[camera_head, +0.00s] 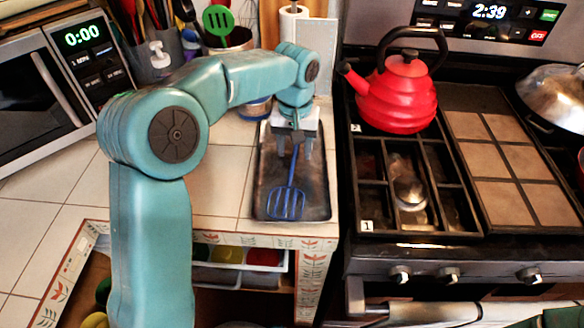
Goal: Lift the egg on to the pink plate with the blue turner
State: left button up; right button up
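The blue turner (288,203) lies on a dark tray (318,208) on the tiled counter, its slotted head toward me and its handle running up under my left gripper (295,150). My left gripper points down over the handle's far end. Its two fingers are apart, one on each side of the handle. I cannot tell whether they touch it. My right gripper is not in view. I cannot make out an egg or a pink plate.
A red kettle (399,96) stands on the stove right of the tray. A microwave (42,98) stands at the left. Utensil holders (228,42) line the back. Tiled counter (222,190) left of the tray is clear.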

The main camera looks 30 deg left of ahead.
aim_at(295, 153)
pick_arm(q)
grip_shut()
jog(key=shift+r, duration=0.1)
notch_tip(295, 153, up, 20)
jog(key=p, duration=0.5)
jog(key=shift+p, duration=0.3)
